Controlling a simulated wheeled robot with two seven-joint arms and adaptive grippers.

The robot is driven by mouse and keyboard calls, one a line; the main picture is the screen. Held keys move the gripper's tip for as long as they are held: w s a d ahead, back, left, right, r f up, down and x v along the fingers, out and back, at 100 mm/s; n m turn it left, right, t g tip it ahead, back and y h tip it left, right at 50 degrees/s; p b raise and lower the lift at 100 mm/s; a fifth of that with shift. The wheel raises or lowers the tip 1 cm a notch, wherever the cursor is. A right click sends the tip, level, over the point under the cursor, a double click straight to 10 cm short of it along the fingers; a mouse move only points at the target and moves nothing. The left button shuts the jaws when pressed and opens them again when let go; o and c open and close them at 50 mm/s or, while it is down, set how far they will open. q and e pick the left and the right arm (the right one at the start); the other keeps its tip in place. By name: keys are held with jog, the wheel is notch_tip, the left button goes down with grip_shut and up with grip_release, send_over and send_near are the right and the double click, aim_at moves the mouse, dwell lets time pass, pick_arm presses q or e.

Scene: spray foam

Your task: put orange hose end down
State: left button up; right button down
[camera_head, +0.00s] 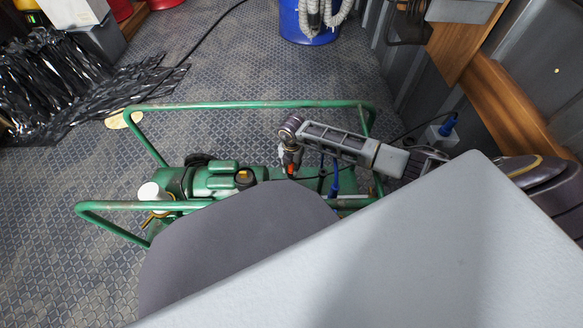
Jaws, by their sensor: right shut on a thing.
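My right gripper (292,136) comes in from the right above the green-framed machine (215,182). It is shut on the orange hose end (291,169), a small fitting with an orange band that hangs below the fingertips. The fitting is close above the machine's body, and I cannot tell whether it touches it. The lower end of the fitting and any hose behind it are hard to make out. My left gripper is not in view.
The machine's green tube rails (250,105) surround it. A blue bucket (308,30) with pale hoses stands at the back. Black plastic sheeting (60,85) lies at left. A wooden ledge (515,110) runs along the right wall.

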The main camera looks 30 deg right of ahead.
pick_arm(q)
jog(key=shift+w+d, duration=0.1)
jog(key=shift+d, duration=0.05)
pick_arm(e)
jog(key=shift+f, duration=0.55)
jog(key=c, duration=1.2)
grip_release()
jog(key=shift+r, duration=0.1)
jog(key=shift+r+p, duration=0.35)
jog(key=shift+r, duration=0.85)
notch_tip(320, 180, up, 9)
jog(key=p, duration=0.3)
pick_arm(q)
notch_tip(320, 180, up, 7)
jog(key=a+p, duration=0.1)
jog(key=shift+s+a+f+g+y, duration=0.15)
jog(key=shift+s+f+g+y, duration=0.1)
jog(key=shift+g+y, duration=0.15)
pick_arm(e)
jog(key=shift+r, duration=0.8)
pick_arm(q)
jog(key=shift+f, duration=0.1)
pick_arm(e)
jog(key=shift+r, duration=0.15)
